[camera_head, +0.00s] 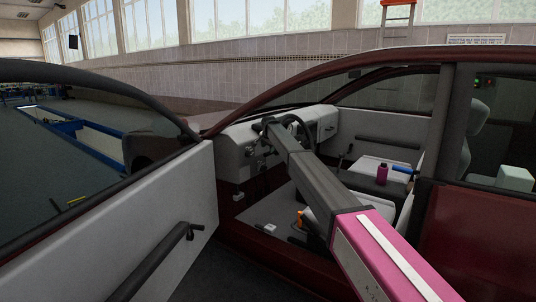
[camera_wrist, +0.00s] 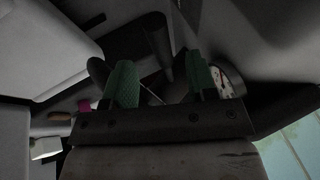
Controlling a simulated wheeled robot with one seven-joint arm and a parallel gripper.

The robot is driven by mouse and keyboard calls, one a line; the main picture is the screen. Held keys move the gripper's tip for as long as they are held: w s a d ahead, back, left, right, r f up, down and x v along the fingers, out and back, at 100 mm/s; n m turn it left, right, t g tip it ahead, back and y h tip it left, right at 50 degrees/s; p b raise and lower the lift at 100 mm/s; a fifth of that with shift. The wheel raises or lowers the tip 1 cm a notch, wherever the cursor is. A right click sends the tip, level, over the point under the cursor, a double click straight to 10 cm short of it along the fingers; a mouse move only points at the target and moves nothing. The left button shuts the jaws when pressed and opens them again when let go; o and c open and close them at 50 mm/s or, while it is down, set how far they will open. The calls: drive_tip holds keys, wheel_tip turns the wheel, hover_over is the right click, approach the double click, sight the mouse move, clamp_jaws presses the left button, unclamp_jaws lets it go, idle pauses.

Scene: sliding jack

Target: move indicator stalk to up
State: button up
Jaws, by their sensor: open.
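The indicator stalk is not clearly made out in either view. In the wrist view a dark rounded piece (camera_wrist: 97,70) shows just left of the left finger; I cannot tell whether it is the stalk. My gripper (camera_wrist: 160,79) has two green fingers set wide apart, with a gap and dark parts behind them. In the head view my arm reaches through the open door to the steering wheel (camera_head: 300,131), and my gripper end (camera_head: 266,126) is at the wheel's left, near the dashboard (camera_head: 236,135). Contact with any control cannot be told.
A round gauge (camera_wrist: 222,82) is close beside the right finger. The open car door (camera_head: 165,225) stands at the left. The roof frame (camera_head: 350,57) and door pillar (camera_head: 443,120) bound the opening.

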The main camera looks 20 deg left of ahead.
drive_tip(key=x, duration=0.5)
drive_tip(key=shift+d, duration=0.1)
clamp_jaws()
drive_tip(key=shift+s+d+f+n+t, duration=0.1)
drive_tip(key=shift+d+f+n+t, duration=0.2)
drive_tip(key=shift+f, duration=0.45)
drive_tip(key=shift+w+d+f+n+t, duration=0.15)
drive_tip(key=shift+d+f+t, duration=0.2)
drive_tip(key=shift+f, duration=0.35)
drive_tip(key=shift+s+d+f+n+t, duration=0.15)
drive_tip(key=shift+d+f+n+t, duration=0.15)
drive_tip(key=shift+f, duration=0.45)
drive_tip(key=shift+d, duration=0.1)
unclamp_jaws()
